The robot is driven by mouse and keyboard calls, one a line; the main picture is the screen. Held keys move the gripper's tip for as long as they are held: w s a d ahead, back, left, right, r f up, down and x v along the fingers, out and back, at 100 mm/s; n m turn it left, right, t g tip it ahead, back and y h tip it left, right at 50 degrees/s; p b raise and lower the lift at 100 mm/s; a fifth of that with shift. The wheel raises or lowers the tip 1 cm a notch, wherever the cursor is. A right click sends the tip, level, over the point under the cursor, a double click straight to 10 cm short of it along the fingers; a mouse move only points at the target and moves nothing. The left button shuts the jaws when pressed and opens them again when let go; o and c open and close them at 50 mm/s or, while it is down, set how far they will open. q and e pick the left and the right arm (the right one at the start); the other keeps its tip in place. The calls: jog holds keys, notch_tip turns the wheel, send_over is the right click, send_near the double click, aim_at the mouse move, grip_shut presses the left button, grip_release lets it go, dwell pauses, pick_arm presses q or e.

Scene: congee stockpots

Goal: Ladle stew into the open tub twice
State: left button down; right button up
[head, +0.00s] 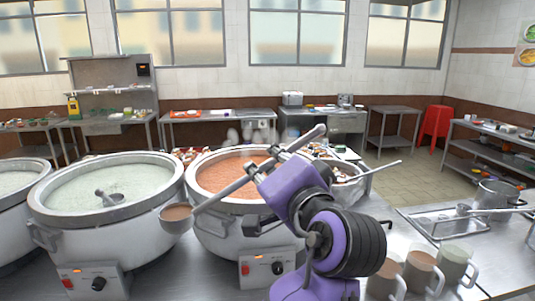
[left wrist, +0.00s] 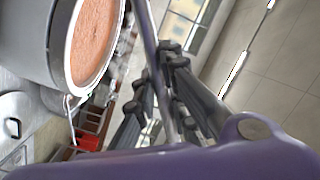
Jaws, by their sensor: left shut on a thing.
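My left gripper (head: 255,172) is shut on the handle of a steel ladle (head: 222,195). The handle slants down to the left, and the ladle's bowl hangs in front of the gap between two stockpots, outside both rims. Brownish stew (head: 177,212) shows in the bowl. The large pot of orange-red stew (head: 235,174) stands behind the handle, partly hidden by my arm; its stew also shows in the left wrist view (left wrist: 95,40). In that view my gripper's dark fingers (left wrist: 165,90) are around the handle (left wrist: 155,60). I cannot tell which vessel is the open tub.
A pot of pale congee (head: 110,185) with a ladle in it stands left. Several mugs (head: 420,270) stand at the front right, near a small steel pot (head: 495,195) and a tray (head: 435,222). Another vessel (head: 350,188) is partly behind my arm.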

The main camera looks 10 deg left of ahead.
pick_arm(q)
notch_tip(320, 180, down, 30)
jog(key=b, duration=0.6)
jog(key=shift+r+b, duration=0.25)
jog(key=shift+b, duration=0.1)
pick_arm(e)
jog(key=s+d+f, duration=0.2)
jog(key=s+f, duration=0.1)
jog(key=f, duration=0.3)
jog(key=shift+f+g+h, duration=0.2)
jog(key=shift+g+h, duration=0.1)
jog(key=shift+g, duration=0.1)
jog(key=shift+s+f, duration=0.4)
jog(key=shift+f, duration=0.05)
pick_arm(q)
jog(key=shift+f, duration=0.6)
pick_arm(e)
jog(key=shift+w+r, duration=0.25)
jog(key=shift+r, duration=0.05)
